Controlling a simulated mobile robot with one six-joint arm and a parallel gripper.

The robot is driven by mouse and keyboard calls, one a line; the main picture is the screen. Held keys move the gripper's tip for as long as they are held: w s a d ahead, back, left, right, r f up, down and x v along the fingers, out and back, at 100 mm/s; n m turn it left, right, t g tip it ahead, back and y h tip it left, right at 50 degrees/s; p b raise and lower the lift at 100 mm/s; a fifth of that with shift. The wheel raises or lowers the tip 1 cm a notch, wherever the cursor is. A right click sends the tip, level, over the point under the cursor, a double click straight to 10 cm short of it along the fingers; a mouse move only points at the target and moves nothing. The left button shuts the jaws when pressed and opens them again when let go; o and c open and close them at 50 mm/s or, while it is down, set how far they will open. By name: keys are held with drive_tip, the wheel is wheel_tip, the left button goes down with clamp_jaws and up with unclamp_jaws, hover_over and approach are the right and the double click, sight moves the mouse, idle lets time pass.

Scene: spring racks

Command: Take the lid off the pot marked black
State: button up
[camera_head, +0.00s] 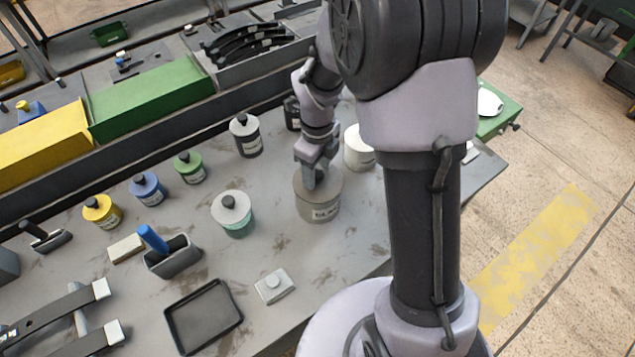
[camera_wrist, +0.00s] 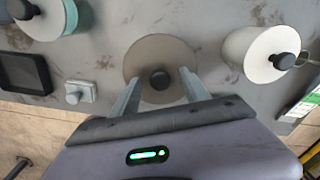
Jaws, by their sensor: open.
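A grey-brown pot (camera_head: 322,208) with a wide round lid stands on the bench below my gripper. Its front label is too small to read surely. In the wrist view the lid (camera_wrist: 150,50) has a dark round knob (camera_wrist: 160,80). My gripper (camera_wrist: 157,80) is open, with one finger on each side of the knob and gaps between. In the head view my gripper (camera_head: 314,176) hides the knob. A dark pot (camera_head: 249,144) with a grey lid and another dark pot (camera_head: 292,113), partly hidden by my arm, stand behind; their labels are unreadable to me.
A green pot with a pale lid (camera_head: 236,222) stands left and a white pot (camera_head: 358,152) right. Smaller green (camera_head: 190,170), blue (camera_head: 148,190) and yellow (camera_head: 102,212) pots stand farther left. A black tray (camera_head: 203,316) lies in front.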

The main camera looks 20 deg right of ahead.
clamp_jaws()
idle(1.4)
